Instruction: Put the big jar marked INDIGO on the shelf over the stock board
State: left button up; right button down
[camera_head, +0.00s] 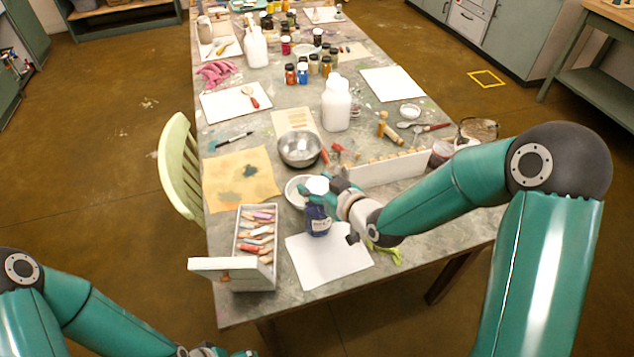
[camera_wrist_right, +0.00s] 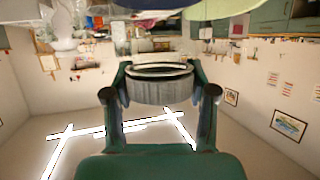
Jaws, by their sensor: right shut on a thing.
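My right gripper (camera_head: 338,192) is shut on a dark blue jar (camera_head: 318,222) with a white lid, at the near end of the table. The jar looks upright; its label is too small to read. I cannot tell whether its base touches the white sheet (camera_head: 335,262) beside it. In the right wrist view, a pale ridged round piece (camera_wrist_right: 160,90) sits between the fingers of the right gripper (camera_wrist_right: 160,96). My left gripper (camera_head: 215,350) is at the bottom edge, mostly cut off. I cannot make out a shelf over a stock board.
A white box of coloured sticks (camera_head: 255,205) stands left of the jar. A metal bowl (camera_head: 300,148), a white dish (camera_head: 296,192) and a white rack (camera_head: 385,172) are behind it. White jugs and small jars crowd the far table. A pale green chair (camera_head: 178,165) stands at left.

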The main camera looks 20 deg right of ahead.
jog(key=shift+w+a+f, duration=0.1)
jog(key=shift+w+f, duration=0.2)
jog(key=shift+w, duration=0.1)
jog(key=shift+c, duration=1.8)
grip_release()
jog(key=shift+s, duration=0.1)
jog(key=shift+s, duration=0.1)
